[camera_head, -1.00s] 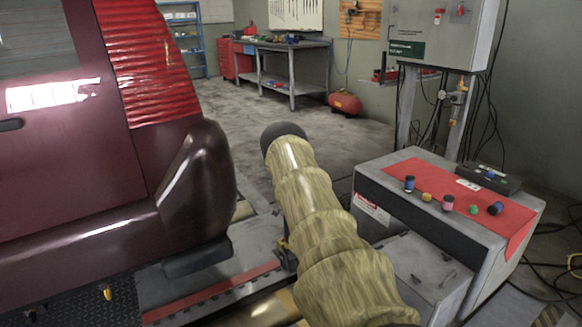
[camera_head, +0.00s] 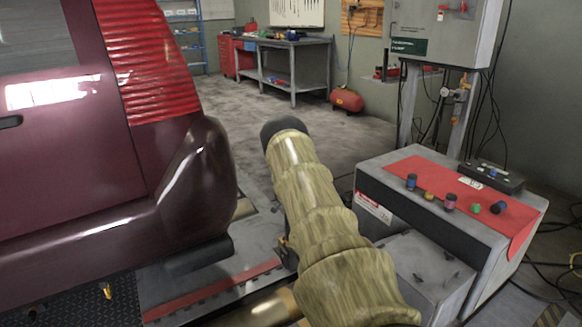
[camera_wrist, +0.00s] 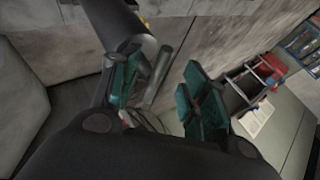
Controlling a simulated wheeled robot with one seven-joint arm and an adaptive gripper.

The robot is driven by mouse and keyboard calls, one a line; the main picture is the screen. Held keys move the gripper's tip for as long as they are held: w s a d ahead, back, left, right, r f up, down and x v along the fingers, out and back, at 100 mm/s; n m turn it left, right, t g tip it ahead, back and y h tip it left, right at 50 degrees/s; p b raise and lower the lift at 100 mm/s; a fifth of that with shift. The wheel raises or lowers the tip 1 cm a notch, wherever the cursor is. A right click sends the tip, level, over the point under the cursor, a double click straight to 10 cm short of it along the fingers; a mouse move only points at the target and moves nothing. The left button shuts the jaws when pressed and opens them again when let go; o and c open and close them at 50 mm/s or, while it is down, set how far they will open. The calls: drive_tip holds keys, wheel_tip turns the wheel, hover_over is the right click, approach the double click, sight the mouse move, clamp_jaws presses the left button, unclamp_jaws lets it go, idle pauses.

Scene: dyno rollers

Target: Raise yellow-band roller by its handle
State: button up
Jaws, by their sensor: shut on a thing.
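In the wrist view, my gripper (camera_wrist: 160,88) has its two green-padded fingers around a slim grey bar (camera_wrist: 158,76), which looks like the roller's handle. Exact contact with the pads is hard to see. A thick grey cylinder (camera_wrist: 128,28) lies just beyond the left finger, with a small yellow patch (camera_wrist: 145,20) at its edge that may be the yellow band. In the head view, my arm in its olive sleeve hides my gripper and whatever it holds.
A dark red car (camera_head: 70,170) stands at the left. A grey cabinet (camera_head: 400,205) with a red mat (camera_head: 425,170) and several small coloured items stands at the right. Brass-coloured cylinders (camera_head: 250,309) show low beside my arm. Open floor (camera_head: 235,105) leads back to a workbench (camera_head: 285,60).

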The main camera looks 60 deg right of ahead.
drive_tip(key=shift+a+r, duration=0.5)
drive_tip(key=shift+r, duration=0.1)
drive_tip(key=v, duration=0.9)
drive_tip(key=shift+s, duration=0.55)
drive_tip(key=shift+a+r, duration=0.1)
